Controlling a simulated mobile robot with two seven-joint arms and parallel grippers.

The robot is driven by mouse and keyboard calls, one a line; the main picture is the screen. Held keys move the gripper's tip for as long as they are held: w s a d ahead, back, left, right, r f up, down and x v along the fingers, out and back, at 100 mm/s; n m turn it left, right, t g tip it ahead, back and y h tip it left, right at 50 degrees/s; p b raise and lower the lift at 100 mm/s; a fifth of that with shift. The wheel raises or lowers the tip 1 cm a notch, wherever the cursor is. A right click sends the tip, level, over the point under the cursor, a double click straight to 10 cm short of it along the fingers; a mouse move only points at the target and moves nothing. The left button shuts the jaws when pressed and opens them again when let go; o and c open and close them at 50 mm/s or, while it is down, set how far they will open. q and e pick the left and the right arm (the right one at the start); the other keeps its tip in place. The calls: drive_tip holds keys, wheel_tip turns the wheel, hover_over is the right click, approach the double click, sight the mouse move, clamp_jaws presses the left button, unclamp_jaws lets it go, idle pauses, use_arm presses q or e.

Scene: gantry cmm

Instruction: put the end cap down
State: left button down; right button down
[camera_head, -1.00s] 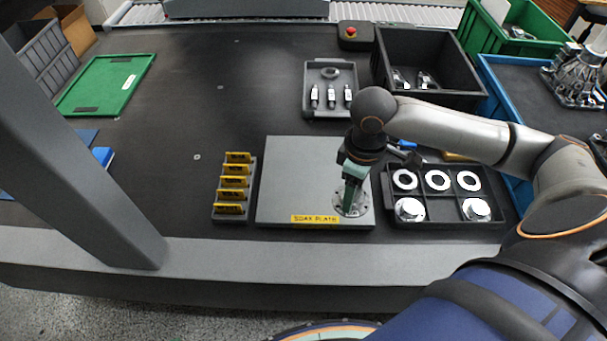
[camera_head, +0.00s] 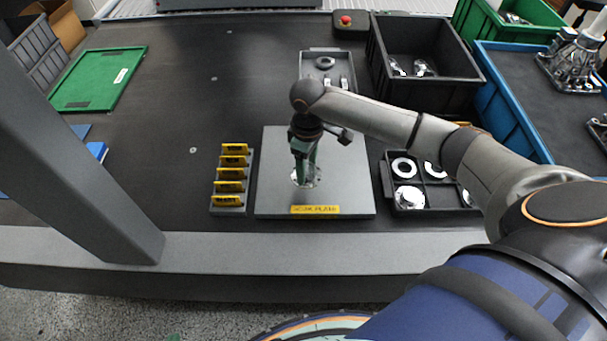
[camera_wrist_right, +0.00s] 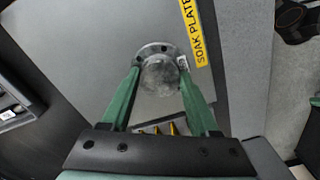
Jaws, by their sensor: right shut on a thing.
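The end cap (camera_wrist_right: 158,82) is a grey metal piece with a round dome and a flange with holes. My right gripper (camera_wrist_right: 160,72) is shut on it, with a green finger on each side. In the head view my right gripper (camera_head: 303,176) is over the middle of the grey soak plate (camera_head: 345,160), and the cap's flange (camera_head: 312,182) partly shows below the fingers. I cannot tell whether the flange touches the plate or is just above it. The yellow "SOAK PLATE" label (camera_head: 315,210) is at the plate's front edge. My left gripper is not in view.
A rack with yellow-topped pieces (camera_head: 231,175) stands just left of the plate. A black divided tray (camera_head: 433,206) with rings and caps is to the right, partly behind my arm. A small grey tray (camera_head: 312,57) and black bin (camera_head: 425,92) lie behind. The plate's right half is clear.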

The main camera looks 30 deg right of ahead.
drive_tip(key=shift+w+a+f, duration=0.15)
drive_tip(key=shift+w+f, duration=0.5)
drive_tip(key=shift+f, duration=0.1)
drive_tip(key=shift+f+b, duration=0.3)
drive_tip(key=shift+f, duration=1.2)
drive_tip(key=shift+f, duration=0.1)
drive_tip(key=shift+c, duration=0.7)
unclamp_jaws()
wheel_tip(320, 180, up, 12)
drive_tip(key=shift+r+p, duration=0.1)
drive_tip(key=shift+p, duration=0.5)
